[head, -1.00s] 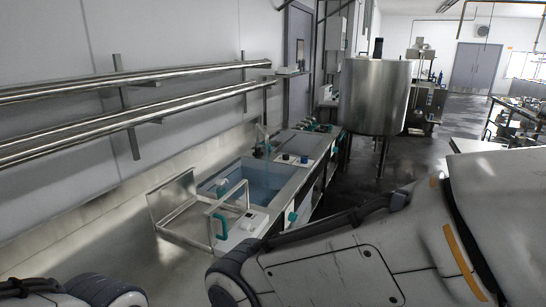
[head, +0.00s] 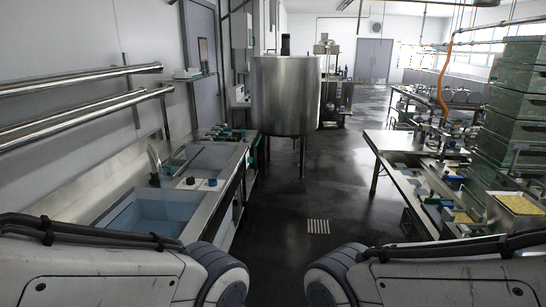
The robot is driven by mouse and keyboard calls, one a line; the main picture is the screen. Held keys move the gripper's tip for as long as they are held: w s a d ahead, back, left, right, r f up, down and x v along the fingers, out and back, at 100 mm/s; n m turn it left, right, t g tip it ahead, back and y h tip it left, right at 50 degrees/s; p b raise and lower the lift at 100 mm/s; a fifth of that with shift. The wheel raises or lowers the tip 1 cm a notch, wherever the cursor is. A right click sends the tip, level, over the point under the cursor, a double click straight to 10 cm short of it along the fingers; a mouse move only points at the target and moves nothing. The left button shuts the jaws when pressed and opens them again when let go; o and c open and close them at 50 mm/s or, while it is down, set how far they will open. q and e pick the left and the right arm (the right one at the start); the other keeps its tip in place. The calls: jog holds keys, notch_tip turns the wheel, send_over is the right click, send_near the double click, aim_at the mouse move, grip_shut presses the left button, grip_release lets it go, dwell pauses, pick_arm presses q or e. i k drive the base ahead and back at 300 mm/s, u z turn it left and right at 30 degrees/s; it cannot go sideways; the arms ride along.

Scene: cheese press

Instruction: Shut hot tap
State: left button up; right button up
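A metal sink (head: 118,216) with bluish water in its basin (head: 150,212) stands at the left along the wall. A slim pale spout (head: 154,163) rises at its back edge, with what looks like a thin bluish stream below it. Two small knobs sit on the ledge between the basins: a dark one (head: 190,181) and a bluish one (head: 212,182). I cannot tell which is the hot tap or how far either is turned. My two arms show at the bottom left and bottom right, well short of the knobs. Neither gripper is in view.
A second basin (head: 208,158) lies behind the knobs. A steel vat (head: 286,95) on legs stands ahead. A cluttered worktable (head: 395,178) and stacked green crates (head: 515,100) are at the right. The dark floor (head: 290,222) between is clear, with a drain grate (head: 318,226).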

aim_at(190, 181)
jog(key=z, duration=0.55)
jog(key=i, duration=3.15)
jog(key=u, duration=1.7)
jog(key=i, duration=1)
jog(key=u, duration=0.9)
